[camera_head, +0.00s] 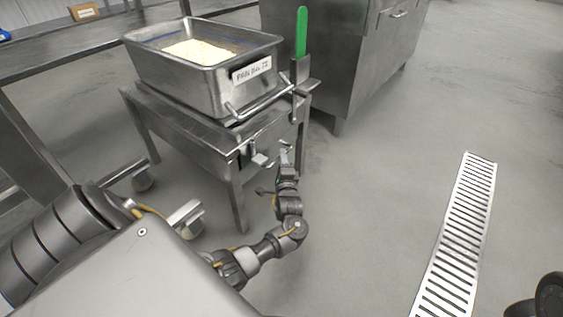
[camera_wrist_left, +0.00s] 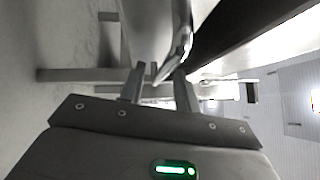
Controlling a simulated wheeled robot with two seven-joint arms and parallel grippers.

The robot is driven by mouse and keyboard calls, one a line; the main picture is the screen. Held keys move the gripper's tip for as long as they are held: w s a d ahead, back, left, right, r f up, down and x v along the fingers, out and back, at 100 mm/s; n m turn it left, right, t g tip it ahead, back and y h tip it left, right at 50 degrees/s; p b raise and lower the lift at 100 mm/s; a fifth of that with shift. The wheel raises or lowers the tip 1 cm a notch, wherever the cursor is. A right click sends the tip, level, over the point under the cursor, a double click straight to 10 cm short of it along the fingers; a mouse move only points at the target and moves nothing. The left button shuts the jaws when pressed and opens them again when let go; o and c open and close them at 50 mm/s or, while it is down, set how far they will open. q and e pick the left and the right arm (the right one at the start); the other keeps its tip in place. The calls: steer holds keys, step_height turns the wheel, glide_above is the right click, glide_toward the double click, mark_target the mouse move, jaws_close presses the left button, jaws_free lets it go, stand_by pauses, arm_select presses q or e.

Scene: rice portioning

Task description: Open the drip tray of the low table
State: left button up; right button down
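The low table (camera_head: 190,128) is a grey steel stand with legs. At its front, below the top, are small metal fittings (camera_head: 259,158) that look like the drip tray's front and handle; I cannot make out the tray itself, and it does not look pulled out. My left gripper (camera_head: 286,150) is at this front side, near the corner leg. In the left wrist view its two fingers (camera_wrist_left: 158,76) are apart, with a curved shiny metal bar (camera_wrist_left: 182,48) reaching down close to the fingertips. I cannot tell whether they touch it. My right gripper is not in view.
A steel pan (camera_head: 160,77) of rice with a label stands on the low table. A green-handled tool (camera_head: 301,35) stands upright in a holder at the corner. A steel cabinet (camera_head: 350,65) is behind.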

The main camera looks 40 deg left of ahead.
arm_select(q)
steer(key=shift+w+a+r, duration=0.15)
steer(key=shift+w+a, duration=0.35)
jaws_close()
